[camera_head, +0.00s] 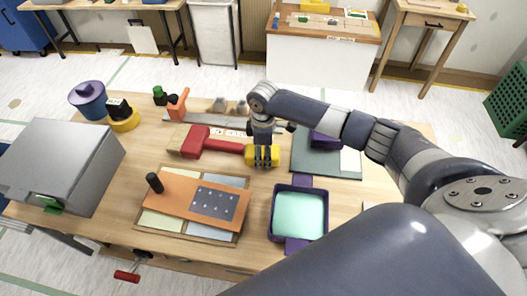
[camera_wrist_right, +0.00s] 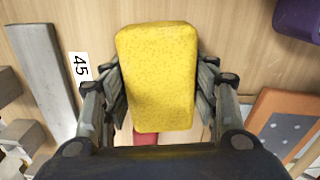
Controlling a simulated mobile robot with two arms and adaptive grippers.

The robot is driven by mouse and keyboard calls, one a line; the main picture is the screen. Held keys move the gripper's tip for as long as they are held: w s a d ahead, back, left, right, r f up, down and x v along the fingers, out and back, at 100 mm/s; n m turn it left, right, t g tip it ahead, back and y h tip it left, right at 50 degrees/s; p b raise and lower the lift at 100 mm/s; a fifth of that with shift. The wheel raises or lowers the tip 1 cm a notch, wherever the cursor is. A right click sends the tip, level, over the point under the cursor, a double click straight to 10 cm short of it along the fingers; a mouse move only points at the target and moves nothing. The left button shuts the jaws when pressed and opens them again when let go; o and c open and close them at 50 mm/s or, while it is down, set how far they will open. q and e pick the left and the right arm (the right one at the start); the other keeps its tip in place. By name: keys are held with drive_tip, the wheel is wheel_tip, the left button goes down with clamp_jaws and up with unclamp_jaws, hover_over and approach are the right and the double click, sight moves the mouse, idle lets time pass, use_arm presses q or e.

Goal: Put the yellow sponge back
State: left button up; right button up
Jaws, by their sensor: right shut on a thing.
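The yellow sponge (camera_head: 251,156) is between the fingers of my right gripper (camera_head: 263,150), near the middle of the table. In the right wrist view the sponge (camera_wrist_right: 156,75) fills the space between both fingers of the right gripper (camera_wrist_right: 160,95), which is shut on its sides. I cannot tell how far the sponge is above the table. A red tool (camera_head: 197,142) with a red handle lies to its left, the handle reaching toward the sponge. My left gripper is not in view.
A purple tray (camera_head: 272,215) with mint-green contents stands in front of the sponge. An orange board (camera_head: 170,205) with a black knob lies front left. A green mat (camera_head: 345,172) with a purple object is right. A grey metal box (camera_head: 65,155) stands far left.

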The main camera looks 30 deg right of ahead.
drive_tip(key=o, duration=1.1)
drive_tip(key=shift+f+b, duration=0.2)
drive_tip(key=shift+b, duration=0.55)
drive_tip(key=r, duration=0.5)
drive_tip(key=r+b, duration=0.1)
drive_tip(key=r, duration=0.5)
drive_tip(key=shift+s+d+r, duration=0.1)
drive_tip(key=shift+s+d, duration=0.05)
drive_tip(key=shift+d, duration=0.05)
